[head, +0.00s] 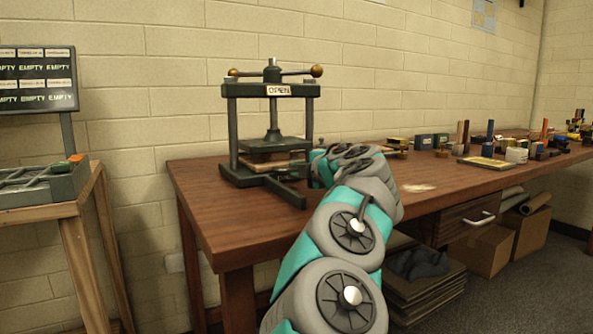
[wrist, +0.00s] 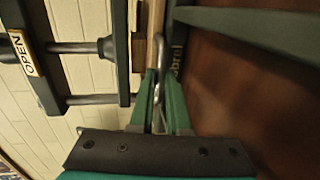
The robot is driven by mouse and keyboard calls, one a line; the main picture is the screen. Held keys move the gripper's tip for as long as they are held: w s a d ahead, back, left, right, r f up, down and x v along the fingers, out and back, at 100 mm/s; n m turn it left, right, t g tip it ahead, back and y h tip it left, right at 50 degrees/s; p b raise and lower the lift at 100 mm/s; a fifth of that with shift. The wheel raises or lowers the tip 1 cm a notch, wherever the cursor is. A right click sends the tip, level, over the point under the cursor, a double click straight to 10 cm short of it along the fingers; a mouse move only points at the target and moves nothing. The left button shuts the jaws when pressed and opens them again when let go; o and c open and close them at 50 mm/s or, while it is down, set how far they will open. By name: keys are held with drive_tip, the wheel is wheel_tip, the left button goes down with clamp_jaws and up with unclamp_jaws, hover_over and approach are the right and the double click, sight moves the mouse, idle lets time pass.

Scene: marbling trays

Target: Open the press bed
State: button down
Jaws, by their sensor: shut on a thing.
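The dark green press (head: 230,135) stands on the near left part of the wooden workbench, with an OPEN sign on its top beam. The press bed (head: 268,165) lies low between the posts and holds flat wooden boards; my arm partly hides its right side. In the wrist view the OPEN sign (wrist: 29,54) is turned sideways at the left. My gripper (wrist: 160,82) has its two green fingers closed around a thin metal handle (wrist: 164,48) at the bed's edge. The fingertips are hard to make out in the head view.
Several small blocks and a tray (head: 491,164) stand farther right. A wooden stand with a grey tray (head: 45,190) is at the left.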

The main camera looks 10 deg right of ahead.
drive_tip(key=f+p+v, duration=0.1)
drive_tip(key=v, duration=0.4)
drive_tip(key=f+p+v, duration=0.1)
drive_tip(key=v, duration=0.4)
drive_tip(key=f+p+v, duration=0.1)
drive_tip(key=v, duration=0.4)
drive_tip(key=shift+s+d, duration=0.25)
drive_tip(key=shift+s, duration=0.35)
drive_tip(key=shift+s+d+f+p, duration=0.1)
drive_tip(key=shift+s+p, duration=0.15)
drive_tip(key=shift+s, duration=0.15)
drive_tip(key=shift+s+d+f+p, duration=0.1)
drive_tip(key=shift+s+d+p, duration=0.1)
drive_tip(key=shift+s, duration=0.25)
drive_tip(key=c, duration=0.9)
unclamp_jaws()
drive_tip(key=shift+a+r, duration=0.1)
